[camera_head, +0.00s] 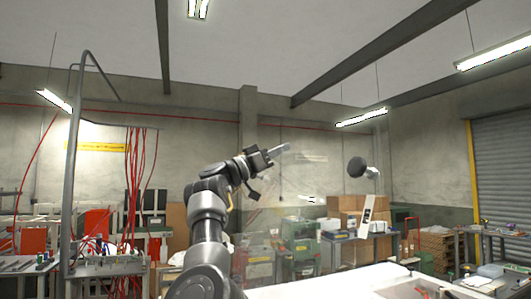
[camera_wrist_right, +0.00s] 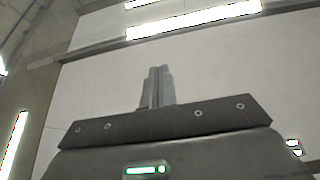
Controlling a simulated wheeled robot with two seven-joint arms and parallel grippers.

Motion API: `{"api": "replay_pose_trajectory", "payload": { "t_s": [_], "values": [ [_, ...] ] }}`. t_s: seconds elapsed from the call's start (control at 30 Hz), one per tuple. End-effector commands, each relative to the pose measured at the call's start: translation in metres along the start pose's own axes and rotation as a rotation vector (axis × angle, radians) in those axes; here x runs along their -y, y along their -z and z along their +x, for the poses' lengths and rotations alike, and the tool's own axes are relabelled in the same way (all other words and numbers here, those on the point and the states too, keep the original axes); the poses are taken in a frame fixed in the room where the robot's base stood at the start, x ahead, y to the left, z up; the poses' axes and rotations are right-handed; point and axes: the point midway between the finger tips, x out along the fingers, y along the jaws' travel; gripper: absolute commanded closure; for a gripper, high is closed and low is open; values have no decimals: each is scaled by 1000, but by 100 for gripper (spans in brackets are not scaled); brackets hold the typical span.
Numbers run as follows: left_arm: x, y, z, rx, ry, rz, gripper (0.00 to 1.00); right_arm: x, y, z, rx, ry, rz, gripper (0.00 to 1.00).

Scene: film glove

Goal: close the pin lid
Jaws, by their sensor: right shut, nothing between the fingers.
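My right gripper (camera_head: 282,149) is raised in mid-air at the middle of the head view, with its fingers pointing up and to the right. In the right wrist view its two fingers (camera_wrist_right: 157,87) are together and empty, against the ceiling. A pale work surface (camera_head: 325,287) lies low at the bottom of the head view. A black ball-shaped knob (camera_head: 356,167) on a short grey stem shows to the right of the gripper, apart from it. A faint see-through panel (camera_head: 300,185) seems to stand below the gripper. I cannot tell which part is the pin lid. My left gripper is not in view.
Cardboard boxes (camera_head: 345,205) and green machines (camera_head: 300,250) stand behind the work surface. A grey pipe frame (camera_head: 72,170) with red cables is at the left. A roller shutter (camera_head: 502,165) is at the right. The air above the gripper is free.

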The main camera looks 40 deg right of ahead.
Motion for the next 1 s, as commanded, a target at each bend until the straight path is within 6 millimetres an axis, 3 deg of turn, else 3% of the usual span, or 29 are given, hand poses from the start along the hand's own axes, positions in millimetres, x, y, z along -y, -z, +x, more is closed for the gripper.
{"api": "replay_pose_trajectory", "payload": {
  "t_s": [0.07, 0.3, 0.87, 1.0],
  "values": [
    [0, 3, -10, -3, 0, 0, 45, 0, 3, 16, 1, -2, -1, 100],
    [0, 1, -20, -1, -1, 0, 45, 0, -21, 36, 0, -1, -1, 100],
    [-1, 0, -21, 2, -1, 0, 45, 0, -31, 44, 0, -1, -1, 100],
    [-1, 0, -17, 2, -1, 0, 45, -5, -44, 58, -1, -13, -6, 100]
  ]
}}
